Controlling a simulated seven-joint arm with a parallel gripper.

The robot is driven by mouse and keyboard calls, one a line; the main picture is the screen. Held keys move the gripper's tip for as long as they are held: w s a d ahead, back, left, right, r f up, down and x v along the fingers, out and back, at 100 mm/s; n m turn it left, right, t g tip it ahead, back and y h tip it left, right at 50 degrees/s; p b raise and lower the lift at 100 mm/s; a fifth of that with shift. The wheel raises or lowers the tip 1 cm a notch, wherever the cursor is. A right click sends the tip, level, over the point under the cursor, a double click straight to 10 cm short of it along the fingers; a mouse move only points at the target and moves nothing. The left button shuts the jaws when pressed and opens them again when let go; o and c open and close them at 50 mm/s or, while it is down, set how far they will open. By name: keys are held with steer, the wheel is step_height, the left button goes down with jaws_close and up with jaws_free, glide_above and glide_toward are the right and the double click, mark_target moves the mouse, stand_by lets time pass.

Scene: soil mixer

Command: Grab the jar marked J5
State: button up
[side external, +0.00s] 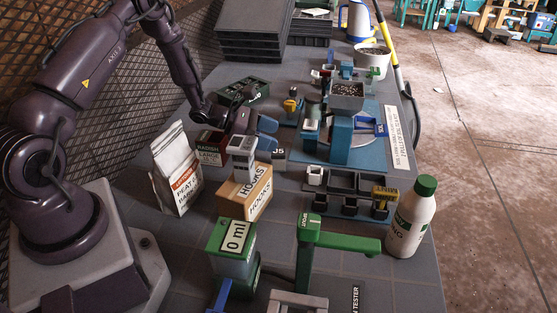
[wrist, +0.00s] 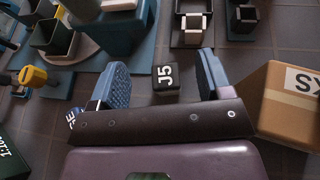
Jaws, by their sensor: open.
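The jar marked J5 (wrist: 166,79) is a small black block-like thing with white lettering. In the wrist view it shows between my two blue fingers, with a gap on each side. In the side view only a small dark part of the jar (side external: 279,155) shows, behind the cardboard box and just below my fingers. My gripper (wrist: 161,68) is open and empty. In the side view my gripper (side external: 272,133) hangs over the table behind the box. I cannot tell whether the fingertips are down at the jar's height.
The cardboard HOOKS box (side external: 246,190) stands close by in front; it shows at the right in the wrist view (wrist: 290,108). A dark red box (side external: 210,148) and a white peat bag (side external: 177,168) stand left. The blue mixer (side external: 341,140) stands right. A white bottle (side external: 411,220) is farther right.

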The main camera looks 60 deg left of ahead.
mark_target(278, 151)
steer(key=shift+f, duration=0.8)
step_height(278, 151, down, 3)
steer(key=shift+w+d+f, duration=0.1)
steer(key=shift+w+f, duration=0.05)
steer(key=shift+w+d+f, duration=0.2)
steer(key=shift+w+d, duration=0.2)
steer(key=shift+w, duration=0.15)
steer(key=shift+w+d+f, duration=0.2)
steer(key=shift+w+d, duration=0.05)
steer(key=shift+w, duration=0.2)
steer(key=c, duration=1)
steer(key=shift+r, duration=0.15)
